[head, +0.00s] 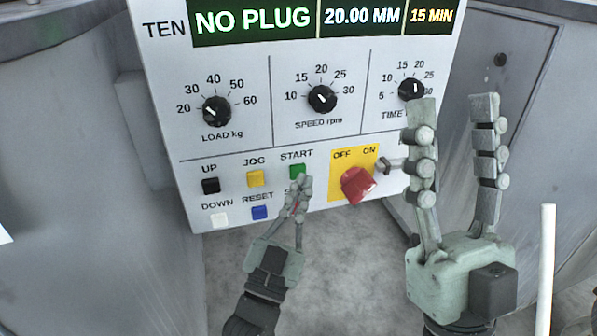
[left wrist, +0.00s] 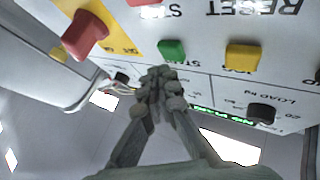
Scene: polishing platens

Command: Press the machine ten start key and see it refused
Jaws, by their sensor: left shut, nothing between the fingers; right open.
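The machine ten panel (head: 230,150) faces me, with a display (head: 253,17) reading NO PLUG, 20.00 MM and 15 MIN. The green START key (head: 297,170) is in its lower row of keys. My left gripper (head: 304,181) is shut and empty, its fingertips just below the START key in the head view. In the left wrist view, the green key (left wrist: 172,50) is close to the fingertips (left wrist: 161,74); I cannot tell whether they touch. My right gripper (head: 452,105) is open and empty, in front of the panel's right edge. The left fingers mostly hide the key below START.
The red OFF/ON switch (head: 358,186) on its yellow plate is right of START. The yellow JOG key (head: 255,178) is left of it, the blue RESET key (head: 260,212) below left. Three black dials, including the SPEED dial (head: 321,99), sit above. A white post (head: 547,260) stands at right.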

